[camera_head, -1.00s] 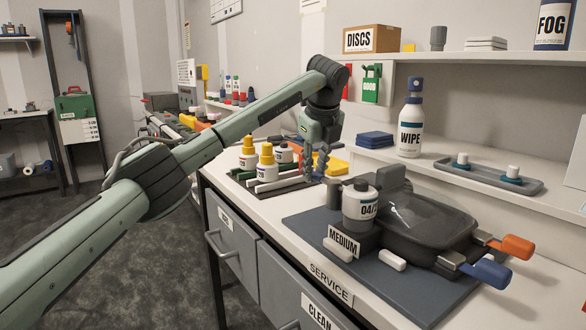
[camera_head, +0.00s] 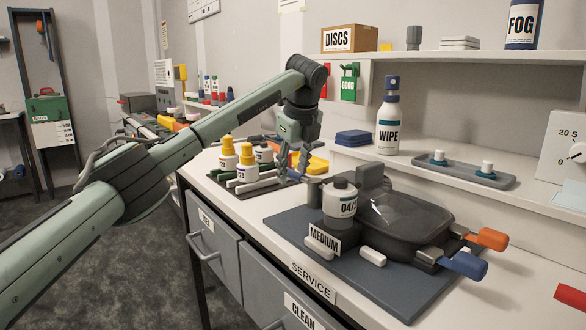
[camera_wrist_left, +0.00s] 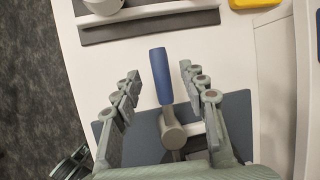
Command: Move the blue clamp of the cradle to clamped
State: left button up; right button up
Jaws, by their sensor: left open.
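The dark grey cradle (camera_head: 408,222) sits on a blue-grey mat and has a blue handle (camera_head: 463,265) and an orange handle (camera_head: 487,238) at its right end. My left gripper (camera_head: 294,172) points down beyond the mat's far-left corner, beside the bottle tray. In the left wrist view a blue lever (camera_wrist_left: 160,76) on a grey round pivot (camera_wrist_left: 172,131) lies between the spread fingers of my left gripper (camera_wrist_left: 162,82), with gaps on both sides. Whether it is a clamp of the cradle I cannot tell. My right gripper is out of view.
A white bottle (camera_head: 340,203) and a MEDIUM label (camera_head: 324,238) stand at the cradle's near left. Yellow-capped bottles (camera_head: 247,165) stand on a tray left of my gripper. A shelf with a WIPE bottle (camera_head: 388,122) runs behind. The counter front right is mostly clear.

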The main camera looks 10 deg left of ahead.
pick_arm(q)
jog(key=shift+d+r, duration=0.1)
jog(key=shift+r, duration=0.1)
jog(key=v, duration=1.1)
jog(key=shift+s+r, duration=0.25)
jog(key=shift+d, duration=0.1)
jog(key=shift+f, duration=0.1)
